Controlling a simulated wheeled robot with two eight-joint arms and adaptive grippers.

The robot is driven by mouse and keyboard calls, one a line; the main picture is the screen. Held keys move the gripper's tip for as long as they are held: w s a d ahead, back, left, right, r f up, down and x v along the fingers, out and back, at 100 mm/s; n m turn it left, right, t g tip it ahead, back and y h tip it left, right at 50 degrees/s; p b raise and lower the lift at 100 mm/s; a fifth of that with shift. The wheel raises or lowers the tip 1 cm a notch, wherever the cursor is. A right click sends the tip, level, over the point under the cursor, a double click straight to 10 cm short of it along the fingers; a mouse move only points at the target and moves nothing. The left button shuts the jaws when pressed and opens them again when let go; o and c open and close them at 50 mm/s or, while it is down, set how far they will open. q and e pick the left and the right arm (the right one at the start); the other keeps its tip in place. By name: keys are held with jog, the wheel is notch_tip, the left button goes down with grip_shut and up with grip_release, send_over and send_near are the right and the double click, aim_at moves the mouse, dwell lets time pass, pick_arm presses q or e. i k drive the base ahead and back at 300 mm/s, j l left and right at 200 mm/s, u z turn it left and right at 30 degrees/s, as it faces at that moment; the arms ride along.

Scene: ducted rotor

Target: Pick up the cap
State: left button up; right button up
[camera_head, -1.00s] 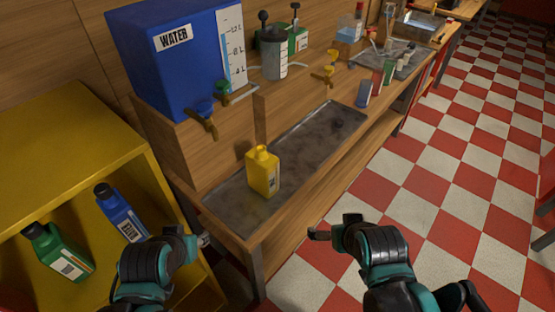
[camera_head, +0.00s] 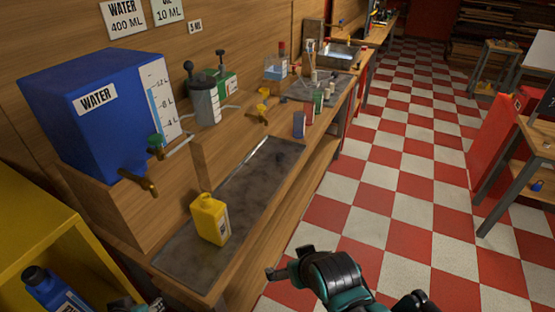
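I cannot make out a loose cap in this view. A yellow bottle (camera_head: 211,219) stands upright on the dark metal tray (camera_head: 270,172) set in the wooden bench; its narrow neck points up. A blue bottle (camera_head: 52,290) with a dark cap (camera_head: 35,275) is at the lower left, partly cut off. My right gripper (camera_head: 283,270) is low in front of the bench, apart from the bottle and holding nothing that I can see; its finger gap is unclear. Only a small part of my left gripper (camera_head: 148,306) shows at the bottom edge, and its fingers are hidden.
A blue water tank (camera_head: 85,125) with a brass tap (camera_head: 140,182) stands on the bench. A green knob (camera_head: 155,141), a grey canister (camera_head: 205,105) and small containers (camera_head: 299,125) are farther along. A yellow shelf (camera_head: 30,220) is at left. The checkered floor (camera_head: 410,200) is open at right.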

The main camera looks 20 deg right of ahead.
aim_at(280, 157)
jog(key=i+l+u, duration=0.1)
jog(key=l, duration=0.5)
jog(key=l+u, duration=0.1)
jog(key=l, duration=0.5)
jog(key=i+l+u, duration=0.1)
jog(key=i+l, duration=0.15)
jog(key=i+l+u, duration=0.15)
jog(key=l, duration=0.25)
jog(key=i+l+u, duration=0.1)
jog(key=i+l, duration=0.15)
jog(key=l, duration=0.15)
jog(key=i+l+u, duration=0.1)
jog(key=l, duration=0.25)
jog(key=i+l+u, duration=0.15)
jog(key=l, duration=0.25)
jog(key=i+l+u, duration=0.1)
jog(key=i+l, duration=0.15)
jog(key=l, duration=0.2)
